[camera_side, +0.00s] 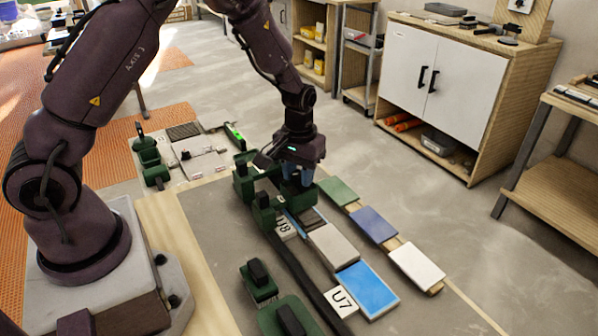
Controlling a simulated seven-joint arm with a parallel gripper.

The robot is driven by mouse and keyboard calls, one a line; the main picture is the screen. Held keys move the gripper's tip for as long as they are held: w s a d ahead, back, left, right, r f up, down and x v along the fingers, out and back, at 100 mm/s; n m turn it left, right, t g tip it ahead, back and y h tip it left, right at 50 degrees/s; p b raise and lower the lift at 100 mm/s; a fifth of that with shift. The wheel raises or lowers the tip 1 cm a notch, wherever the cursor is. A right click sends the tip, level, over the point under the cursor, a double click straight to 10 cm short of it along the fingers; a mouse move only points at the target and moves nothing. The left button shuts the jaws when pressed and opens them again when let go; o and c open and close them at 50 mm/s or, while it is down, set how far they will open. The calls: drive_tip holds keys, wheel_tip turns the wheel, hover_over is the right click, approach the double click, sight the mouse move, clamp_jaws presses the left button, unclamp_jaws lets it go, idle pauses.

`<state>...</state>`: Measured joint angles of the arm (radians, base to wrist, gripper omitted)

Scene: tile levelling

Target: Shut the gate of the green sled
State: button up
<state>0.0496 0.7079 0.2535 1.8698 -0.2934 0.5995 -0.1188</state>
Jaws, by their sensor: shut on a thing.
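The green sled (264,213) stands on the grey work board, with green walls and dark upright knobs. It sits around the upper end of a row of tiles by the U8 label. My gripper (298,180) points down at the sled's far right part, its fingers low between the green walls. It is shut on a part there that the fingers and walls largely hide; I take it to be part of the sled. I cannot tell the gate's position.
A grey tile (333,246) and a blue tile (367,289) lie in the row below the sled, near the U7 label (341,301). Green, blue and white tiles line a wooden strip (436,288) on the right. Green knobbed blocks (259,287) stand at the front.

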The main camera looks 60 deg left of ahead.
sight(299, 173)
drive_tip(key=shift+n, duration=1.5)
drive_tip(key=o, duration=0.9)
drive_tip(key=shift+o, duration=0.2)
drive_tip(key=shift+r, duration=0.1)
wheel_tip(299, 173, up, 13)
